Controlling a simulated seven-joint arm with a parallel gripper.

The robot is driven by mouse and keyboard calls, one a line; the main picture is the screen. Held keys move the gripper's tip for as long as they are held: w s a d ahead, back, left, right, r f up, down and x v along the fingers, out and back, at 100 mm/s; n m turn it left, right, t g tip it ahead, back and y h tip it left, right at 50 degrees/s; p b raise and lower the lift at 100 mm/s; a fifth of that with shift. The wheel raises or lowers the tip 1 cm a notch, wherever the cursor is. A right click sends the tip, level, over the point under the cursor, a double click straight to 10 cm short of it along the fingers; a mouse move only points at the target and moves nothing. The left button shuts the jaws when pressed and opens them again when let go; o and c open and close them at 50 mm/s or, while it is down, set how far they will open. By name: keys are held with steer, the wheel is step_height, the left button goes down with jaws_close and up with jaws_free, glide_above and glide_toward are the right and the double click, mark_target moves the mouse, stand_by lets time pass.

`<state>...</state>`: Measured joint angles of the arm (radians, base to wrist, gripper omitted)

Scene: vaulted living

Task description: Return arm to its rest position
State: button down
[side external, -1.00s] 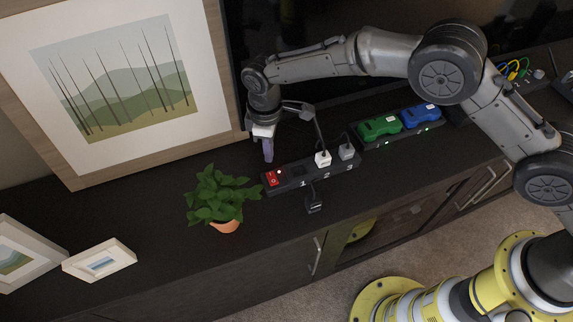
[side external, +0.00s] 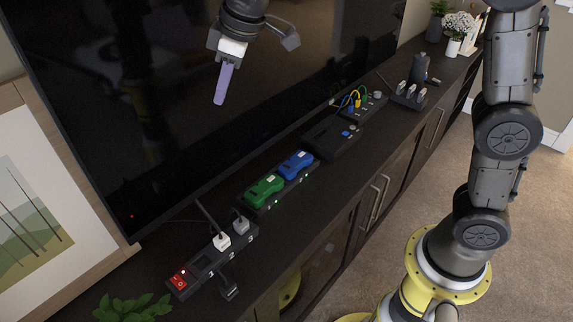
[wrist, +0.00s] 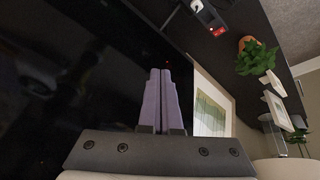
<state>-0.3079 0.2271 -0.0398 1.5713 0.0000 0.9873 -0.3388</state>
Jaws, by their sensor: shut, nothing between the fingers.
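My gripper (side external: 222,84) hangs at the upper left of the side external view, above the cabinet and in front of the dark TV screen. Its purple fingers point down. In the wrist view my gripper (wrist: 160,75) has its two purple fingers side by side, shut, with nothing held. My arm reaches up out of the top of the side external view, so part of it is hidden.
A power strip (side external: 208,262) with a red switch and plugs lies on the dark cabinet top. Beyond it are a dock with a green device (side external: 263,189) and a blue device (side external: 296,165), a black box (side external: 333,137) and a cable panel (side external: 362,105). A plant (side external: 133,309) and framed picture (side external: 28,215) are at left.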

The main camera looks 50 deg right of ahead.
steer(key=s+d+r+m+t, duration=0.1)
steer(key=s+d+r+m, duration=0.15)
steer(key=s+d, duration=0.35)
steer(key=s+d+r+m+t, duration=0.1)
steer(key=s+d+r, duration=0.3)
steer(key=s, duration=0.5)
steer(key=s+d+f+m, duration=0.2)
steer(key=s+f, duration=0.4)
steer(key=s, duration=0.1)
steer(key=s+d+f+m+h, duration=0.1)
steer(key=s+d+f+m, duration=0.1)
steer(key=s+f, duration=0.4)
steer(key=shift+s+d+g, duration=0.25)
steer(key=shift+s+g, duration=0.15)
steer(key=shift+s, duration=0.3)
